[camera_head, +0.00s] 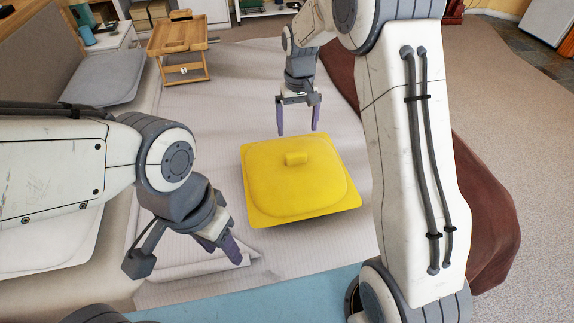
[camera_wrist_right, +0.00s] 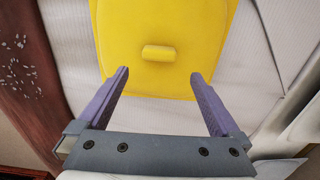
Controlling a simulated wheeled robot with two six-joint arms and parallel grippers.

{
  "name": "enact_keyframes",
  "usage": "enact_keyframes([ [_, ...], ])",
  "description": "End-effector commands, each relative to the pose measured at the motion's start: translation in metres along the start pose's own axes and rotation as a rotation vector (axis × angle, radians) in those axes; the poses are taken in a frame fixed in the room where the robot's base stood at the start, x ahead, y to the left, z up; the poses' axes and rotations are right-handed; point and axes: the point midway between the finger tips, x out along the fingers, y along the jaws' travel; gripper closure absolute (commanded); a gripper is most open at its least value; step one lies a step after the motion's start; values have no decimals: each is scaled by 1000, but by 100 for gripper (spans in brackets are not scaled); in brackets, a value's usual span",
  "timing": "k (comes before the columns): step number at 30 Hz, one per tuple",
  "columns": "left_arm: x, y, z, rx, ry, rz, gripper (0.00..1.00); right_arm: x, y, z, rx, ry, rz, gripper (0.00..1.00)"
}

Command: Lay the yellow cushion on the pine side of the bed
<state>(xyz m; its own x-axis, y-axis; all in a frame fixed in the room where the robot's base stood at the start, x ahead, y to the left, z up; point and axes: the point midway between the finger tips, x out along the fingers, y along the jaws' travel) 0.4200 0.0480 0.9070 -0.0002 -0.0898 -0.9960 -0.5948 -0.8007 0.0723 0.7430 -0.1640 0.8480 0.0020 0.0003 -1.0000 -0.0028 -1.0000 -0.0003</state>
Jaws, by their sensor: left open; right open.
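The yellow cushion (camera_head: 275,184) lies flat on the pale bed cover, with a small raised yellow tab (camera_head: 297,158) at its middle. In the right wrist view the cushion (camera_wrist_right: 125,28) fills the top centre, and its tab shows between and beyond the fingertips. My right gripper (camera_head: 297,131) is open and empty, at the cushion's far edge in the head view; it also shows in the right wrist view (camera_wrist_right: 160,73). My left gripper (camera_head: 231,240) is open, left of the cushion and apart from it. Its fingers overlap in this view.
A pine tray table (camera_head: 180,45) stands at the back left of the bed cover (camera_head: 205,125). A grey pillow (camera_head: 105,77) lies at the left. A dark red blanket (camera_head: 490,215) hangs over the right side. A blue strip (camera_head: 270,306) crosses the near edge. Cover left of the cushion is bare.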

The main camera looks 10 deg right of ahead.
Motion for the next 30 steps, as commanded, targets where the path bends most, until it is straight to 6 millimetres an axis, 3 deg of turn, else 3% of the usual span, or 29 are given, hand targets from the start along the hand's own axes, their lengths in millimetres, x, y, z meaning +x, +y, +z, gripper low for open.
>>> enact_keyframes([
  [2,0,0,0,0,0,0,50,-5,-8,7,-18,1,-2,0],
  [5,0,0,0,0,0,0,50,-22,-34,32,-81,9,-10,0],
  [8,0,0,0,0,0,0,50,-45,-71,83,-189,17,-24,0],
  [12,0,0,0,0,0,0,50,-66,-107,175,-364,26,-48,0],
  [15,0,0,0,0,0,0,50,-69,-114,235,-475,29,-63,0],
  [18,0,0,0,0,0,0,50,-67,-112,281,-561,29,-76,0],
  [21,0,0,0,0,0,0,50,-63,-107,309,-615,29,-84,0],
  [23,0,0,0,0,0,0,50,-61,-116,318,-630,29,-86,0],
  [30,0,0,0,0,0,0,50,-59,-116,324,-640,26,-87,0],
])
